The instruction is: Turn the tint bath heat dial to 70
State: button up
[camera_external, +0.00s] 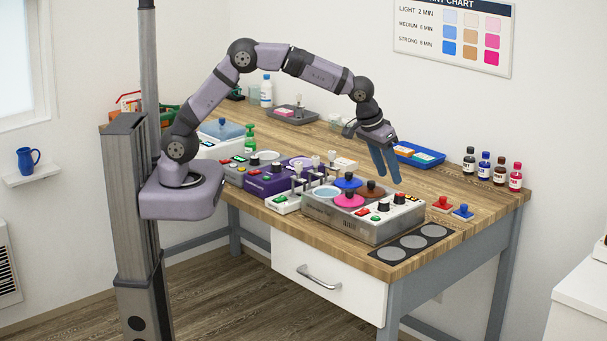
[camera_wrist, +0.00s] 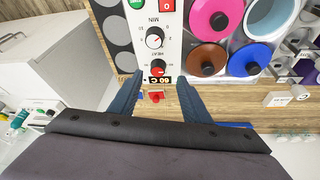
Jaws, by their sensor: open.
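The tint bath (camera_external: 335,218) is a grey box on the bench with pink, blue and brown lids and a white control panel. In the wrist view, its heat dial (camera_wrist: 158,69) is a small dark and red knob under the word HEAT, beside a display (camera_wrist: 160,79) that reads 60 C. A black minutes dial (camera_wrist: 155,38) sits farther along the panel. My gripper (camera_external: 388,178) is open and empty above the panel's right end. In the wrist view its fingertips (camera_wrist: 159,82) lie on either side of the heat dial end, apart from it.
A red-handled item (camera_external: 442,203) and a blue one (camera_external: 462,210) stand right of the bath. Several bottles (camera_external: 499,170) line the back edge, and a blue tray (camera_external: 425,158) lies behind. A purple unit (camera_external: 262,182) crowds the left. A dark circle strip (camera_external: 412,242) lies in front.

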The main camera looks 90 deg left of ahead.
aim_at(400, 195)
jog(key=shift+w+a, duration=0.1)
jog(key=shift+w, duration=0.4)
jog(key=shift+f, duration=0.15)
jog(key=shift+p+x, duration=1.35)
jog(key=shift+x, duration=2.15)
jog(key=c, duration=1)
